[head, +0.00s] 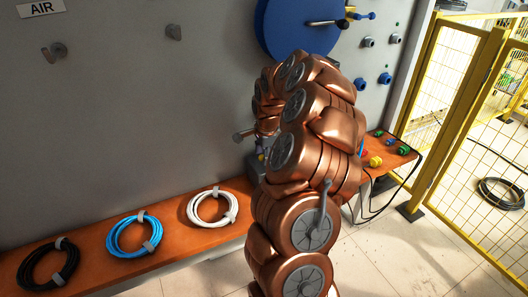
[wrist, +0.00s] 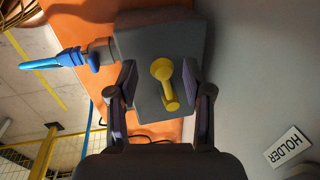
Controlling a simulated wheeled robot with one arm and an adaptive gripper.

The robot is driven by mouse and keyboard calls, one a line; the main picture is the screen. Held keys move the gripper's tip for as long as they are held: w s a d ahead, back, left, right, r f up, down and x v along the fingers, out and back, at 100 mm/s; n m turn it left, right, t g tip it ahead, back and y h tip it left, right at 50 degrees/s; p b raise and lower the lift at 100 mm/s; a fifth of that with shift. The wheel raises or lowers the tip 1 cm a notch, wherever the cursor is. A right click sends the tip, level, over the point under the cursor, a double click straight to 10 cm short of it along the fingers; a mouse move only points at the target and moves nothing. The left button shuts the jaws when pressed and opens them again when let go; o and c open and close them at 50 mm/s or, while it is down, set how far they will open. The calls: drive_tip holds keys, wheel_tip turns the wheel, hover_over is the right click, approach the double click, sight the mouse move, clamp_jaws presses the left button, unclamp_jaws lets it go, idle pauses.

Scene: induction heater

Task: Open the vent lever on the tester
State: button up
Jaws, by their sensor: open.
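The tester, a grey box (wrist: 140,45), sits on an orange bench top in the wrist view. On its face is a yellow lever (wrist: 165,85) with a round hub and a handle pointing down the picture. A blue-handled valve (wrist: 75,58) sticks out from the box's left side. My gripper (wrist: 160,76) is open, with one dark finger on each side of the yellow lever. Gaps show between the fingers and the lever, and nothing is held. In the head view my copper arm hides the gripper and most of the box.
An orange bench (head: 170,239) runs along the grey wall, carrying black (head: 48,266), blue (head: 133,233) and white (head: 212,206) hose coils. A large blue disc (head: 290,28) is on the wall. A yellow fence (head: 450,100) stands at right. A HOLDER label (wrist: 289,146) is near the gripper.

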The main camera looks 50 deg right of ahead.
drive_tip(key=shift+f, duration=0.15)
clamp_jaws()
drive_tip(key=shift+d, duration=0.25)
drive_tip(key=shift+a+f+b, duration=0.15)
drive_tip(key=shift+b, duration=0.15)
